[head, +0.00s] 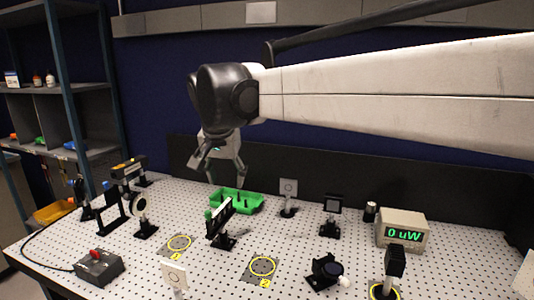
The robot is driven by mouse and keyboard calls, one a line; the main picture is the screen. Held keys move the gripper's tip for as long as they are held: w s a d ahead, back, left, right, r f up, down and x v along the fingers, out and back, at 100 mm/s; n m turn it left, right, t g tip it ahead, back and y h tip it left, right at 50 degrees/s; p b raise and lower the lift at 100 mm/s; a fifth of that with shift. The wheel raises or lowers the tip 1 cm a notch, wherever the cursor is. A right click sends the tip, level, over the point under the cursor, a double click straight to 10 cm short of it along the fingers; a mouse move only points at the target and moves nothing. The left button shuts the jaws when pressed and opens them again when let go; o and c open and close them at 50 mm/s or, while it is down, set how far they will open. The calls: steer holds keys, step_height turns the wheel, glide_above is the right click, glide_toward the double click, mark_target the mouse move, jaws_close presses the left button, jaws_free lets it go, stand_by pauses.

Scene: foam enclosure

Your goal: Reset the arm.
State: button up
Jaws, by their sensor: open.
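My gripper (219,167) hangs from my white arm at the upper middle of the head view. Its fingers point down and are spread apart, with nothing visible between them. It is above the perforated table, over or near the green tray (252,208). I cannot tell its exact height above the tray. My arm reaches in from the right edge, well above the table.
Several black optic mounts stand on the table, one (222,228) just in front of the tray. A power meter (403,231) reading 0 uW stands at the right. A control box (99,267) with a red knob is front left. Shelves (65,110) rise at the left.

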steer(key=s+d+f+n+t, duration=0.1)
steer(key=s+d+f, duration=0.2)
steer(key=s+d, duration=0.7)
steer(key=s+d+f+t, duration=0.1)
steer(key=s+d+f, duration=0.45)
steer(key=d, duration=0.85)
steer(key=s+d+f, duration=0.5)
steer(key=s+d, duration=0.1)
steer(key=s, duration=0.4)
steer(key=shift+f+n+t, duration=0.35)
steer(key=shift+n+t, duration=0.05)
steer(key=shift+c, duration=0.5)
